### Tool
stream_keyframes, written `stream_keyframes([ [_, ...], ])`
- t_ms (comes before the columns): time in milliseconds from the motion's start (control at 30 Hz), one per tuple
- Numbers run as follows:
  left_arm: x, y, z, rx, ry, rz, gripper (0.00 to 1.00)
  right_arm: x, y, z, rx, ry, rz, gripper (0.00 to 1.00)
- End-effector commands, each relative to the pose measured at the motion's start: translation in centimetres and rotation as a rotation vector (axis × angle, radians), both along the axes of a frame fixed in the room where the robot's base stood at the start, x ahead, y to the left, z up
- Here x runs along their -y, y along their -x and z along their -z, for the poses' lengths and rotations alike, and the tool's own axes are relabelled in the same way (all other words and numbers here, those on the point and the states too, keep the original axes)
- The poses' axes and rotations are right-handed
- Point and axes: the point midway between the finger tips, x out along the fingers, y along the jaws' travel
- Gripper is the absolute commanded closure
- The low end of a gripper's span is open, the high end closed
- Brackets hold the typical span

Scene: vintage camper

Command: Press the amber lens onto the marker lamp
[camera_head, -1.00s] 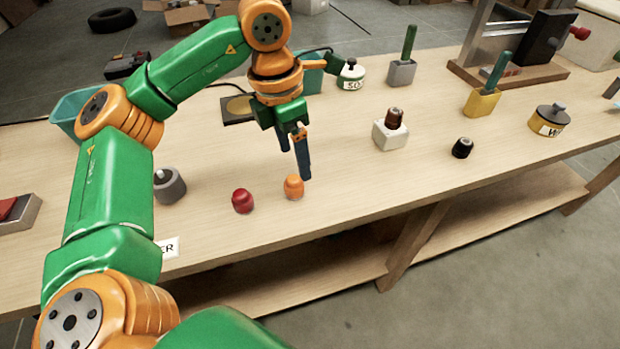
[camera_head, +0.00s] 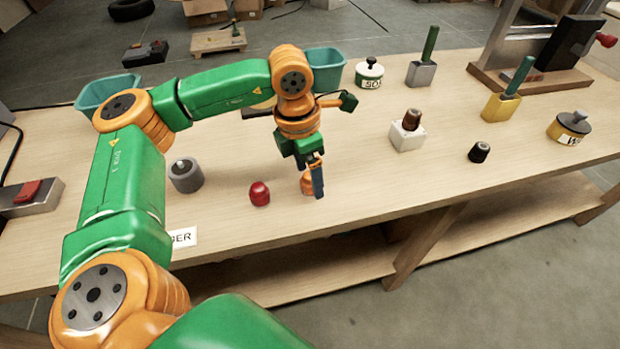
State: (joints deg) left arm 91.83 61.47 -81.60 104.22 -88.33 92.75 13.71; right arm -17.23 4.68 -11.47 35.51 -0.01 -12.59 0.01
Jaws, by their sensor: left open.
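The amber lens (camera_head: 305,184), a small orange cap, stands on the near part of the wooden bench. My left gripper (camera_head: 317,186) points down at it, open, with a dark blue finger in front of the lens and hiding its right side. Whether the fingers touch the lens cannot be told. A grey round base with a pale bulb on top, which looks like the marker lamp (camera_head: 185,177), stands to the left, uncovered. A red lens (camera_head: 260,193) stands between the two. My right gripper is not in view.
A white block with a brown cap (camera_head: 407,132) and a black cap (camera_head: 479,152) stand to the right. A grey box with a red switch (camera_head: 31,196) is at the left. Teal bins (camera_head: 107,90) sit at the back. The bench between lamp and red lens is clear.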

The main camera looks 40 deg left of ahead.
Motion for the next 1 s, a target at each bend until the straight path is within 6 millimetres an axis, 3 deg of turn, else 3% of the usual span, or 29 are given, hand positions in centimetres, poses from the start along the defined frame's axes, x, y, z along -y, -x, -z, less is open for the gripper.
stream_keyframes([
  [400,0.06,-0.06,0.79,0.000,0.000,0.001,0.19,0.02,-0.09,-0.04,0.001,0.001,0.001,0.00],
  [467,0.06,-0.06,0.78,0.000,0.000,0.001,0.32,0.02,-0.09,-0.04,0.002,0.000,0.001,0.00],
  [700,0.06,-0.06,0.77,0.000,0.000,0.001,0.97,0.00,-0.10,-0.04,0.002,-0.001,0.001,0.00],
  [1000,0.07,-0.09,0.59,0.001,0.000,0.001,1.00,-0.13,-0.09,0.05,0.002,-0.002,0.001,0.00],
])
